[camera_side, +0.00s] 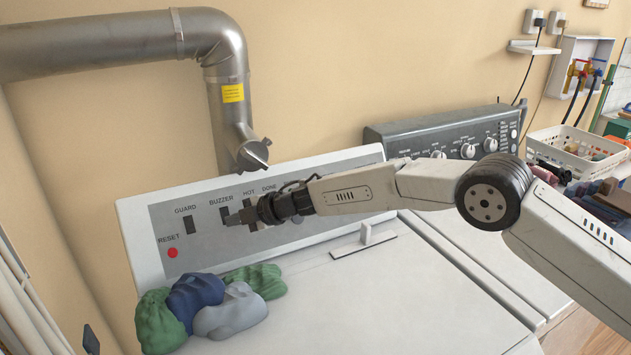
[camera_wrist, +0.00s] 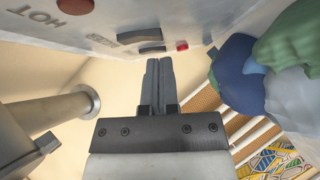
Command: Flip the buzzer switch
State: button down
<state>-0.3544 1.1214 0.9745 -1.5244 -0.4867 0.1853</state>
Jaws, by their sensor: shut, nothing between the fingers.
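The buzzer switch (camera_side: 224,213) is a dark rocker under the BUZZER label on the grey panel strip. In the side view my gripper (camera_side: 233,219) is at its lower edge and overlaps it slightly; I cannot tell whether they touch. In the wrist view a dark switch (camera_wrist: 145,35), which appears to be the buzzer one, lies just beyond my fingertips (camera_wrist: 159,64). My gripper is shut, with its two fingers together and nothing between them. The position of the rocker is too small to read.
The guard switch (camera_side: 190,225) is left of the buzzer switch, and the red reset button (camera_side: 173,253) is below it. Crumpled green, blue and grey cloths (camera_side: 232,309) lie on the white machine top (camera_side: 370,300) in front. A metal duct (camera_side: 228,90) comes down behind the panel.

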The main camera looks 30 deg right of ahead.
jog(key=shift+w+f, duration=0.35)
jog(key=shift+w, duration=0.1)
dwell(0.3)
jog(key=shift+w+f, duration=0.2)
jog(key=shift+r, duration=0.2)
jog(key=shift+r, duration=0.55)
dwell(0.4)
jog(key=shift+s+r, duration=0.15)
